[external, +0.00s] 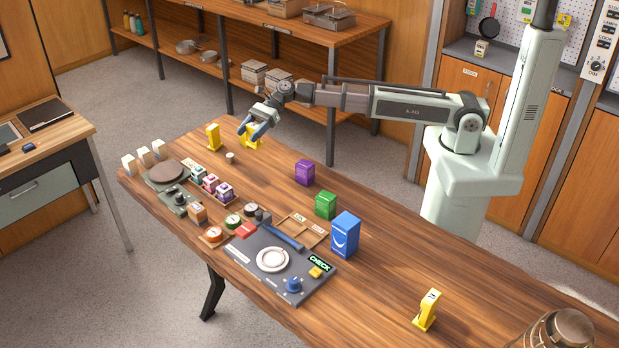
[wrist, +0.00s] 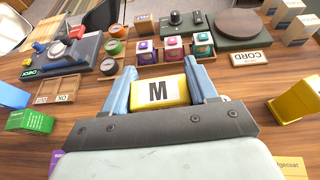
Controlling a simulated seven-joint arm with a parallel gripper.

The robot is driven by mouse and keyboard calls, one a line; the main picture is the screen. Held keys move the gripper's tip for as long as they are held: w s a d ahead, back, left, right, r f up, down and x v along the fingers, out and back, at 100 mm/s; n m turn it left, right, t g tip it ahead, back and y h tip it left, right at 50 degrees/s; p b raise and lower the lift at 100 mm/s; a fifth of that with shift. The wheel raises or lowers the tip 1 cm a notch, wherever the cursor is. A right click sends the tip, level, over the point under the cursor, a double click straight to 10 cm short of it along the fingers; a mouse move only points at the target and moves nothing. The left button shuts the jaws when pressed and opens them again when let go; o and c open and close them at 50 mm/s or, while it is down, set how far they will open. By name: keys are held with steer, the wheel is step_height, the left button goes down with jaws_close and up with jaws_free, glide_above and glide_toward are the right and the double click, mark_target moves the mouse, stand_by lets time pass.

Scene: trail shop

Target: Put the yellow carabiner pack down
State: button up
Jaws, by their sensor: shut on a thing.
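The yellow carabiner pack (wrist: 158,92), with a white label marked M, sits between the two blue fingers of my gripper (wrist: 162,88) in the wrist view. In the external view my gripper (external: 256,129) is shut on this yellow pack (external: 254,142) over the back part of the wooden table. I cannot tell whether its underside touches the wood. A second yellow pack (external: 213,137) stands upright a little to the left; it also shows at the right in the wrist view (wrist: 298,101). A third yellow pack (external: 426,310) stands far off near the front right.
A small tan cup (external: 230,157) stands just in front of the held pack. Purple (external: 304,172), green (external: 326,205) and blue (external: 345,234) boxes stand to the right. A rack of small jars (external: 209,182) and a grey check station (external: 272,262) lie nearer the front. Bare wood lies between.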

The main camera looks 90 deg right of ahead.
steer(key=s+a+n+g+y, duration=0.1)
steer(key=s+a+n+g, duration=0.15)
steer(key=a, duration=0.85)
steer(key=s+a+n+g+y, duration=0.1)
steer(key=s+a, duration=0.3)
steer(key=a, duration=0.8)
steer(key=s+a+n+g+y, duration=0.1)
steer(key=s+a+n+g, duration=0.15)
steer(key=a, duration=0.85)
steer(key=s+a+n+g, duration=0.5)
steer(key=s+a+g, duration=0.1)
steer(key=s+a, duration=2.5)
steer(key=w+a+m+t, duration=0.2)
steer(key=w, duration=0.3)
steer(key=shift+w+a+r+m+t, duration=0.2)
steer(key=shift+w+m+t, duration=0.1)
steer(key=shift+w+t, duration=0.1)
steer(key=shift+f, duration=0.15)
steer(key=shift+f, duration=4.9)
steer(key=shift+f, duration=0.15)
